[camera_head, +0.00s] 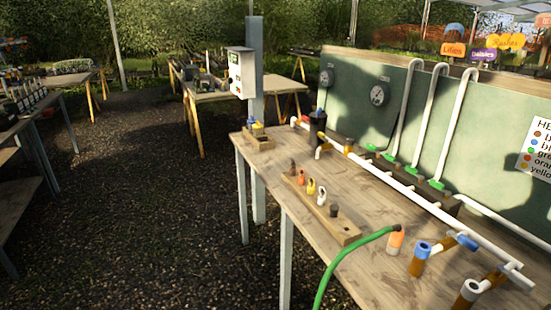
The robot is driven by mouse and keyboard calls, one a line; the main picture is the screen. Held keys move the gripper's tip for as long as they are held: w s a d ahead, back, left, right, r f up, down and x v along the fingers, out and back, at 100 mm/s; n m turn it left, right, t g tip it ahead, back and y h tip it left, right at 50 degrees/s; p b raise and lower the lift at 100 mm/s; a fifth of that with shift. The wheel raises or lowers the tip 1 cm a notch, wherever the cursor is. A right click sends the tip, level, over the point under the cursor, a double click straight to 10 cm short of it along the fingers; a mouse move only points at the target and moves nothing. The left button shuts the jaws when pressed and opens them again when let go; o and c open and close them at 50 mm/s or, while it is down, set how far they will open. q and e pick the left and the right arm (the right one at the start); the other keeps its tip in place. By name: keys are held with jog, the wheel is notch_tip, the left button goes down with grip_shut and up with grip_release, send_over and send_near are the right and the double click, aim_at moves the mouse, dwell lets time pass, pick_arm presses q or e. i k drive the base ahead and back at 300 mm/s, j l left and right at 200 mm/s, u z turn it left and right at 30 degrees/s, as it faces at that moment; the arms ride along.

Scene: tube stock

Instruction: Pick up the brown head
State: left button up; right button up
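A wooden rack (342,229) on the workbench holds a row of small heads. A brown-looking head (292,167) stands at its far left end. After it come an orange head (301,178), a yellow head (311,187), a white head (322,197) and a dark head (334,210). The heads are small, so their exact shades are hard to tell. Neither of my grippers is in view.
A white pipe (403,188) with fittings runs along the workbench (370,272). A green panel (345,101) with gauges stands behind. Gravel floor (150,220) is open at left.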

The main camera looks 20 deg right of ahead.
aim_at(293, 171)
jog(key=i+j+z, duration=0.1)
jog(key=i+z, duration=0.3)
jog(key=i+j+z, duration=0.2)
jog(key=i+z, duration=0.15)
jog(key=i+j+z, duration=0.4)
jog(key=i+l, duration=0.05)
jog(key=l, duration=0.05)
